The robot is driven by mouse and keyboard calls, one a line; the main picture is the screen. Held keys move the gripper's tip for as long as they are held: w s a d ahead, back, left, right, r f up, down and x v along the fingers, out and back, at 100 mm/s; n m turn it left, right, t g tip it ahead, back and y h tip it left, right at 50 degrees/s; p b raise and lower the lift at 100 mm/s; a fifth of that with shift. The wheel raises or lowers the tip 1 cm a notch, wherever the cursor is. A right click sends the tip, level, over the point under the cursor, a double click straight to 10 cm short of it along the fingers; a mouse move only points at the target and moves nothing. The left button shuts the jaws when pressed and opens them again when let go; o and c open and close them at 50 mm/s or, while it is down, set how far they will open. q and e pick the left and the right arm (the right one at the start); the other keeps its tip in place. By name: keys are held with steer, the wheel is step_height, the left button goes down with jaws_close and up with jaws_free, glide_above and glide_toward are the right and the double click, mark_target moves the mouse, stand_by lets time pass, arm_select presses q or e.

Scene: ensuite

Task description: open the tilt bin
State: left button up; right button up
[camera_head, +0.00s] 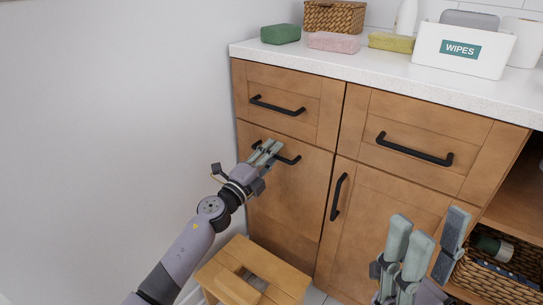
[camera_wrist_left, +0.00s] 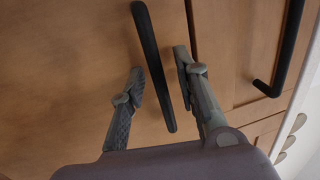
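The tilt bin front (camera_head: 285,205) is the wooden panel below the left drawer, and it sits closed, flush with the cabinet. Its black bar handle (camera_head: 290,160) is partly hidden behind my left gripper (camera_head: 270,150). In the left wrist view the handle (camera_wrist_left: 152,65) runs between the two fingers of my left gripper (camera_wrist_left: 160,65). The fingers stand apart on either side of it, with visible gaps, so the gripper is open around the handle. My right gripper (camera_head: 430,238) is open and empty in front of the right cabinet door.
A wooden step stool (camera_head: 290,283) stands on the floor below the bin front. A drawer handle (camera_head: 277,106) is above, and a vertical door handle (camera_head: 339,197) is to the right. A wall (camera_head: 110,110) bounds the left side. A wicker basket (camera_head: 490,284) sits on the right shelf.

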arm_select(q)
steer(key=shift+c, duration=0.5)
jaws_close()
